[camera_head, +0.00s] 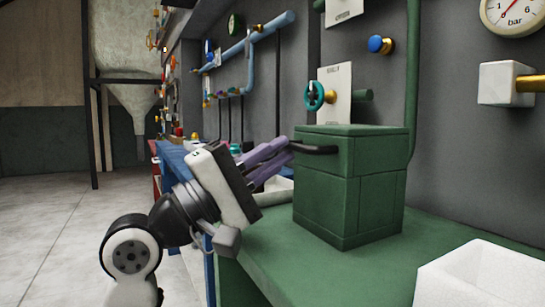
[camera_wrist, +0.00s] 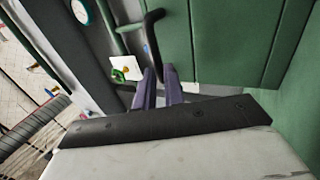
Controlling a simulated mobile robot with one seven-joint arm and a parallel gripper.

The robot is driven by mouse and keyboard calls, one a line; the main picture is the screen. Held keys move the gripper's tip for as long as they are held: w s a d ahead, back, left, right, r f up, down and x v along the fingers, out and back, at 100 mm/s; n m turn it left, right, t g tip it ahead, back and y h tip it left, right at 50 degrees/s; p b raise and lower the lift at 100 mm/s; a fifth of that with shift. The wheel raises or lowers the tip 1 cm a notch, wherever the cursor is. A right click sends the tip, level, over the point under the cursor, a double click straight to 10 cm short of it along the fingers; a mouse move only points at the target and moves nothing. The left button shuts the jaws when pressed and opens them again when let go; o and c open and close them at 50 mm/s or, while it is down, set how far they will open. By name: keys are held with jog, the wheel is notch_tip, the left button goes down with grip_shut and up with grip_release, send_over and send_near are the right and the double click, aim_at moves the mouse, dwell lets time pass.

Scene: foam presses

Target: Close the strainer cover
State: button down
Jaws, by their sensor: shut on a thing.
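A green box (camera_head: 375,205) stands on the green bench, and its flat top, seemingly the strainer cover (camera_head: 350,131), lies level with no clear gap beneath it. A black bar handle (camera_head: 318,149) sticks out from the box's upper left side. It also shows in the wrist view as a bent black bar (camera_wrist: 151,38) against green panels. My gripper (camera_head: 288,148) reaches in from the left, with its purple fingers shut on the handle's outer end. In the wrist view, the fingers (camera_wrist: 160,76) close around the bar's lower end. The handle's far mount is partly hidden.
A white bin (camera_head: 480,275) stands at the bench's front right. A pale tray (camera_head: 278,188) sits behind my gripper. A teal valve (camera_head: 314,96), a blue knob (camera_head: 380,45) and a gauge (camera_head: 514,12) are on the wall. Floor at left is clear.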

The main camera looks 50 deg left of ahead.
jog(key=shift+w+f, duration=0.1)
jog(key=shift+f, duration=0.25)
jog(key=c, duration=1.7)
grip_release()
jog(key=shift+o, duration=1.1)
